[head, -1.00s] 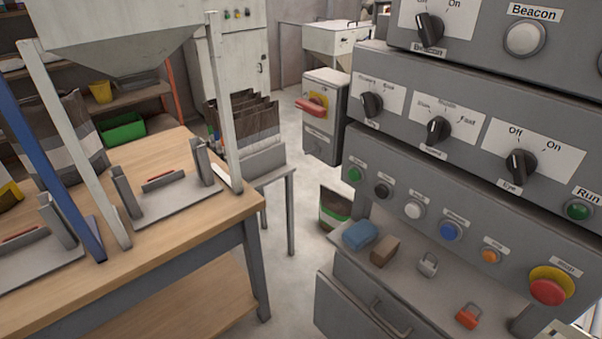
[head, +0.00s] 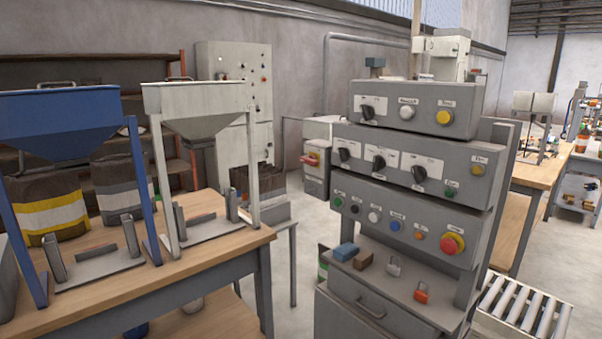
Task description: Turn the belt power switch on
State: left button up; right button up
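A grey switch box (head: 317,183) stands behind and left of the control console (head: 390,232). On its face a red handle (head: 309,160) sits over a yellow plate and lies roughly level. The label under it is too small to read, so I cannot tell for sure that it is the belt power switch. The console's middle tier has several black rotary knobs, among them a left knob (head: 344,154), a middle knob (head: 378,162) and a right knob (head: 419,173). The top tier has another black knob (head: 367,111). Neither of my grippers is in view.
A wooden bench (head: 215,250) with a blue hopper (head: 60,120) and a white hopper (head: 195,110) stands at left. A red mushroom button (head: 451,244) is on the console. Padlocks lie on its ledge. A roller conveyor (head: 520,309) is at lower right. A narrow floor gap separates bench and console.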

aim_at(311, 160)
jog(key=u, duration=0.75)
jog(key=i, duration=0.6)
jog(key=u, duration=0.8)
jog(key=i, duration=1)
jog(key=z, duration=0.35)
